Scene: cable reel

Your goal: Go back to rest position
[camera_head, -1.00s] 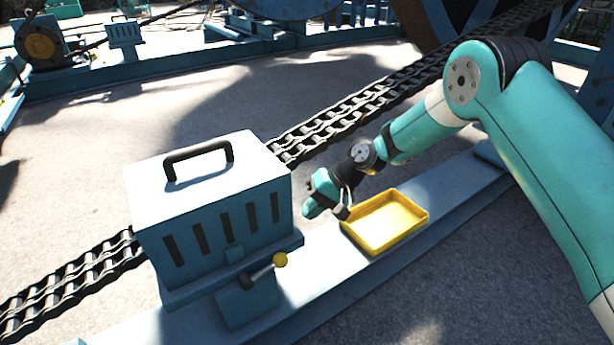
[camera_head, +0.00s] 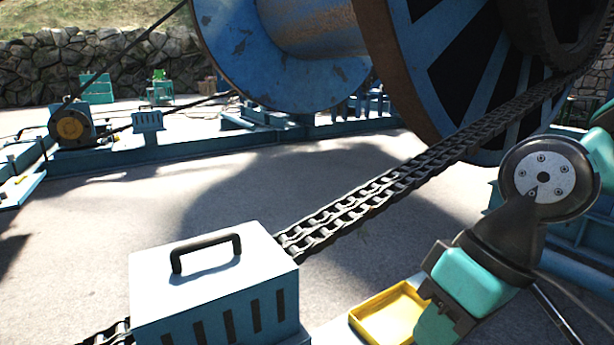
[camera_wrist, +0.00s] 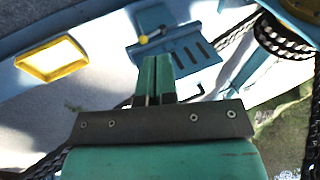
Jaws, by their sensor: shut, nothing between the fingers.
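My gripper (camera_wrist: 154,66) shows in the wrist view with its two teal fingers together and nothing between them. In the head view my teal gripper (camera_head: 436,322) is at the lower right, in front of the right part of the yellow tray (camera_head: 385,318). It hides part of that tray. My wrist joint with its grey disc is raised above it, at the right. The wrist view shows the tray (camera_wrist: 53,60) at the upper left, apart from the fingers.
The grey floor between is open.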

